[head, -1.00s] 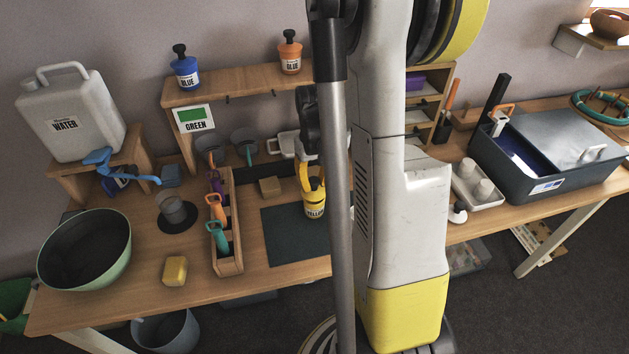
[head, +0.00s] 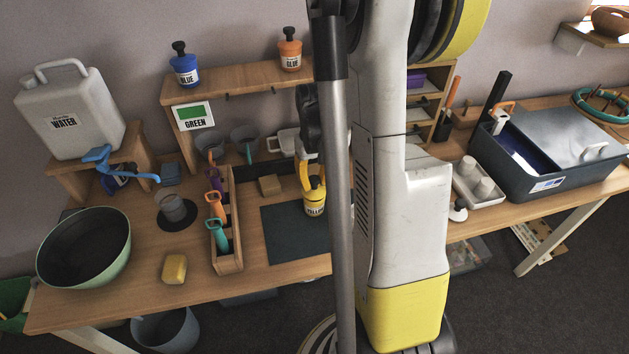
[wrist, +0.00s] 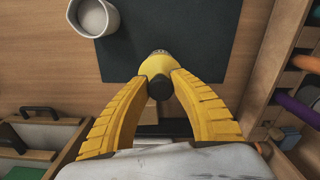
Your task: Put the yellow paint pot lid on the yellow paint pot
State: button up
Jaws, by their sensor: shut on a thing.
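The yellow paint pot (head: 315,208), labelled YELLOW, is upright at the dark mat, partly behind my arm in the head view. My gripper (wrist: 160,88) has its yellow fingers closed on the black knob of the yellow paint pot lid (wrist: 158,66). In the wrist view the lid is over the pot, with a bit of the pot's label showing beyond it. The lid looks in line with the pot; I cannot tell whether they touch. In the head view the fingers (head: 308,180) come down at the pot's top.
A dark mat (head: 285,240) lies under the work spot. A wooden tool rack (head: 228,258) stands left of it, and a wooden block (head: 270,185) behind. A pale cup (wrist: 96,18) is at the mat's edge. Blue (head: 185,72) and orange (head: 290,55) pots stand on the shelf.

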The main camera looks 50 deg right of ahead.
jog(key=shift+f+b, duration=0.6)
jog(key=shift+f, duration=0.1)
jog(key=o, duration=0.9)
jog(key=shift+o, duration=0.2)
notch_tip(320, 180, up, 12)
